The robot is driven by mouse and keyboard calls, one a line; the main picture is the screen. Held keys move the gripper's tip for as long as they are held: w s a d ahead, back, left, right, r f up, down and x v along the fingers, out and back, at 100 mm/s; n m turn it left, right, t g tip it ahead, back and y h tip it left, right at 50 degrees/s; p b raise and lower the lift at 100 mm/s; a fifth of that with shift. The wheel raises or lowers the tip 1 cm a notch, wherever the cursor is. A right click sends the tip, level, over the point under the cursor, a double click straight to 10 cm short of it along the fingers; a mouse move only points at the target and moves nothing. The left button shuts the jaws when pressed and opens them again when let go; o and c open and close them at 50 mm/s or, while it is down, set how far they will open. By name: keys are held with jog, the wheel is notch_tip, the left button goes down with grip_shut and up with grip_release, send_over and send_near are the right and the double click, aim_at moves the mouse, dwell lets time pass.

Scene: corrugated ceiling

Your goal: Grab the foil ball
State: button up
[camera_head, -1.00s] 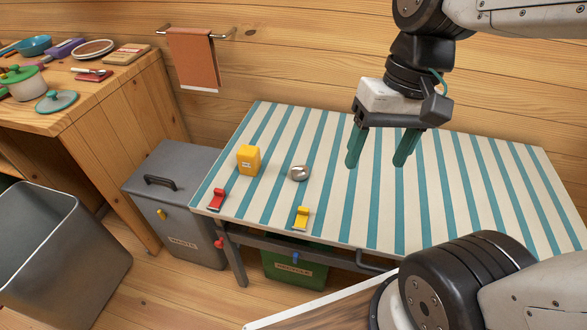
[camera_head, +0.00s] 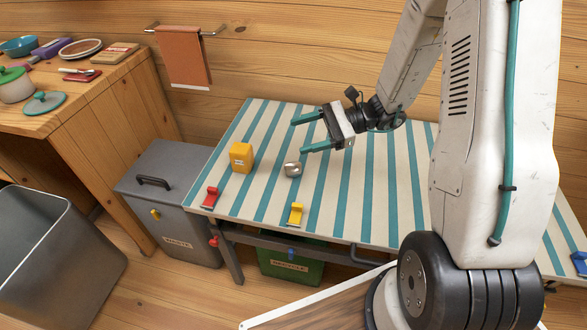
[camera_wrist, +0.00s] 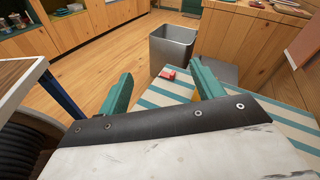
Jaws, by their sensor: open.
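The foil ball (camera_head: 292,169) is a small shiny silver lump on the striped table (camera_head: 345,205), right of the yellow box. My gripper (camera_head: 298,136) is open and empty. It points left above the table, with its two teal fingers spread. In the head view the nearer fingertip appears just above the foil ball; I cannot tell the exact height gap. In the wrist view my gripper (camera_wrist: 160,90) shows both fingers apart with nothing between them, and the foil ball is not visible there.
A yellow box (camera_head: 241,157), a red clip-like object (camera_head: 210,198) and a yellow one (camera_head: 296,214) lie near the foil ball. A grey waste bin (camera_head: 170,210) stands left of the table, a green recycle bin (camera_head: 290,264) beneath it. An open grey bin (camera_head: 60,265) stands further left.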

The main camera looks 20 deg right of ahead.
jog(key=w+d+f+m+t, duration=0.5)
jog(key=d+f+m+t, duration=0.15)
jog(key=f, duration=0.35)
jog(key=m, duration=0.1)
send_near(293, 163)
jog(key=shift+w+a+r+t+h, duration=0.1)
jog(key=shift+w+a+t+h, duration=0.1)
jog(key=shift+a, duration=0.4)
jog(key=shift+w+a+t+h, duration=0.1)
jog(key=shift+w+a, duration=0.1)
jog(key=shift+a, duration=0.4)
jog(key=shift+w+a+f, duration=0.2)
jog(key=shift+a, duration=0.1)
jog(key=shift+x, duration=3.4)
jog(key=c, duration=1)
